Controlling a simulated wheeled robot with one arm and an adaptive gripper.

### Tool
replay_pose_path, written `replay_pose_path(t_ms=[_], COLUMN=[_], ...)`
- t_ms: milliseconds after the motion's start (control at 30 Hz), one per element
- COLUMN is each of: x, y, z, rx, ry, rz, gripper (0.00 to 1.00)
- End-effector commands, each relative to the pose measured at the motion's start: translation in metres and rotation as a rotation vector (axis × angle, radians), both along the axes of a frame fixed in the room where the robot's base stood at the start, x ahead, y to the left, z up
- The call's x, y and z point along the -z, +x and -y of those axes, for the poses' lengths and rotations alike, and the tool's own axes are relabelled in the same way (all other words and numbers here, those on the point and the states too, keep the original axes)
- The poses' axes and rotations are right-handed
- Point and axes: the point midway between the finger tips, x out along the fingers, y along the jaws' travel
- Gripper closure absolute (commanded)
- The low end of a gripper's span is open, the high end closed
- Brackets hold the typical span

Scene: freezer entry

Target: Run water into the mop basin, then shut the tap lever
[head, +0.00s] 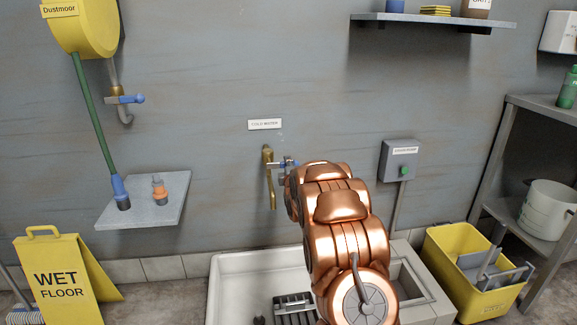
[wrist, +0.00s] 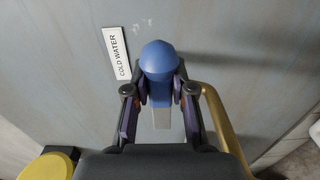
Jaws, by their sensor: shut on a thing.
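The brass tap (head: 268,175) is on the grey wall below a "COLD WATER" sign (head: 265,124). Its spout hangs down over the white mop basin (head: 228,275). I see no clear stream below the spout. My gripper (wrist: 158,92) is shut on the blue-ended tap lever (wrist: 160,58), with one finger on each side of it. The brass pipe (wrist: 222,125) curves past to the right in the wrist view. In the head view my copper arm hides most of the gripper and part of the basin, so the lever's angle is hard to tell.
A yellow wet floor sign (head: 55,280) stands left of the basin. A yellow mop bucket (head: 460,270) stands to its right. A grey switch box (head: 398,160) is on the wall right of my arm. A small wall shelf (head: 145,205) juts out at left.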

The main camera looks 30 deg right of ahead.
Motion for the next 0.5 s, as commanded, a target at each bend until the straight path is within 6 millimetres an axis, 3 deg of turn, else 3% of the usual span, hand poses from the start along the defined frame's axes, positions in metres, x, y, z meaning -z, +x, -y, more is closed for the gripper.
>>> replay_pose_path(t_ms=[500], x=[-0.012], y=[0.001], z=[-0.001], rx=[0.0], ry=[-0.188], rz=[-0.076], gripper=[1.0])
